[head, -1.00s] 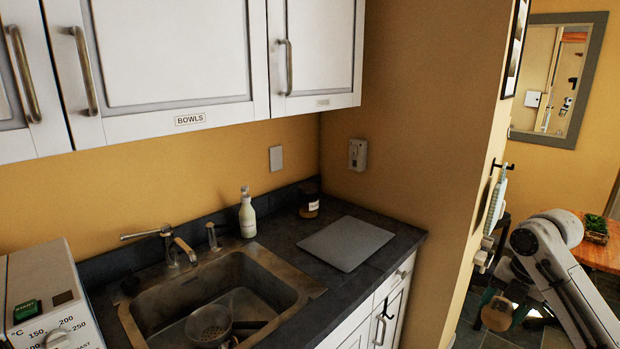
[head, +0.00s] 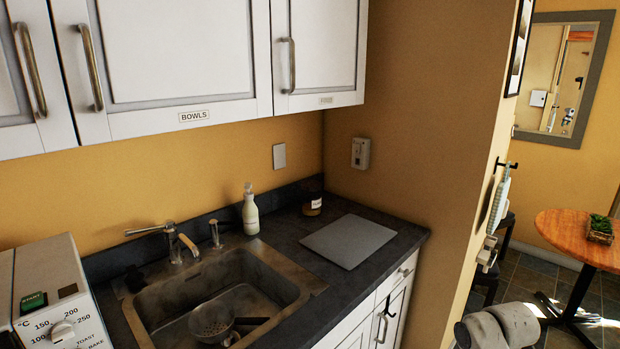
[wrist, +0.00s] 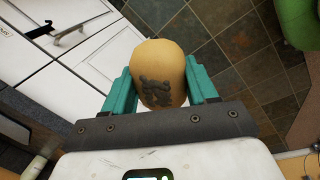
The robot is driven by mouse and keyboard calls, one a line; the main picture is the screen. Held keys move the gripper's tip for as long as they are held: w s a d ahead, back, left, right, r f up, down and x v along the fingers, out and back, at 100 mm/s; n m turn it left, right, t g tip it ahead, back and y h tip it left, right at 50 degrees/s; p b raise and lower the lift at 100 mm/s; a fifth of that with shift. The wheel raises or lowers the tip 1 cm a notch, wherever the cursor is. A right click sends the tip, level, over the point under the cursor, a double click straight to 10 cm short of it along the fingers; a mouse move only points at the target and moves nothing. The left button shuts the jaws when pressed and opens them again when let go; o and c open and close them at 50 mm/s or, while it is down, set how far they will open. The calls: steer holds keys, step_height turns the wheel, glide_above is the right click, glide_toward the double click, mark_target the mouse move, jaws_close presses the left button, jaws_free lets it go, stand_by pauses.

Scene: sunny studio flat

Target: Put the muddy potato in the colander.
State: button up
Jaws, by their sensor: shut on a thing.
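The potato (wrist: 158,62) shows in the wrist view, tan with a dark muddy patch on its near side. My gripper (wrist: 160,75) is shut on it, with one teal finger on each side. Floor tiles show well below it. The colander (head: 212,321) sits in the sink basin in the head view, with a dark handle pointing right. My gripper and the potato are outside the head view.
The sink (head: 285,290) has a faucet (head: 172,243) behind it. A soap bottle (head: 250,212), a dark jar (head: 312,197) and a grey board (head: 349,240) stand or lie on the counter. A toaster oven (head: 55,300) is left of the sink. A round table (head: 565,232) stands at right.

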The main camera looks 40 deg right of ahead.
steer(key=w+a+f+m, duration=0.3)
steer(key=a+f, duration=0.1)
steer(key=a, duration=0.4)
steer(key=w+a+f+m+g+h, duration=0.1)
steer(key=w+a+f+m, duration=0.1)
steer(key=a+f, duration=0.35)
steer(key=w+a+f+m, duration=0.3)
steer(key=a, duration=0.7)
steer(key=w+a+r+m, duration=0.2)
steer(key=w+a, duration=0.2)
steer(key=a, duration=0.3)
steer(key=w+a+r+m+g+b, duration=0.1)
steer(key=w+a+r, duration=0.2)
steer(key=w+a, duration=0.2)
steer(key=a, duration=0.2)
steer(key=shift+w+a+r+m, duration=0.2)
steer(key=shift+a+r+m, duration=0.1)
steer(key=shift+a+m, duration=0.1)
